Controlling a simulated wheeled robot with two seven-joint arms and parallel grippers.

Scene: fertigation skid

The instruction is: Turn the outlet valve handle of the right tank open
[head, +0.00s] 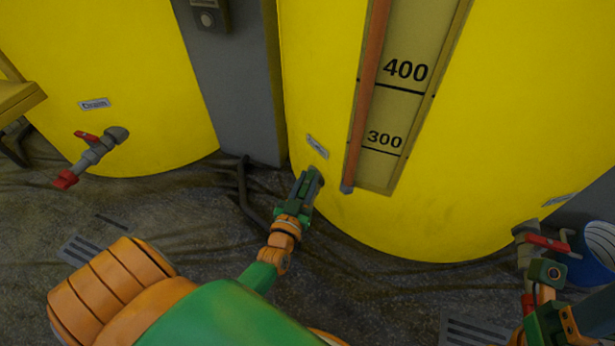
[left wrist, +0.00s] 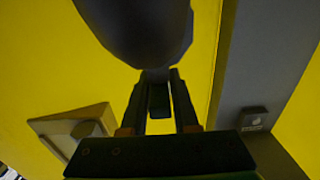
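The right tank (head: 450,215) is a large yellow tank with a level gauge (head: 405,100). My left gripper (head: 308,187) is at a grey fitting on its lower left, below a small label (head: 317,146). In the left wrist view the fingers (left wrist: 158,100) are apart. A narrow dark piece sits between them with yellow showing on both sides. A dark grey rounded body (left wrist: 145,30) is just beyond the tips. The handle there is too dark to make out. Another valve with a red handle (head: 548,243) is at the tank's lower right. My right gripper (head: 548,275) is beside it, its fingers unclear.
The left yellow tank (head: 150,60) has a valve (head: 97,150) with a red handle, under a "Drain" label (head: 95,104). A grey column (head: 235,80) stands between the tanks. A dark pipe (head: 244,195) lies left of my left gripper. Floor grates show below.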

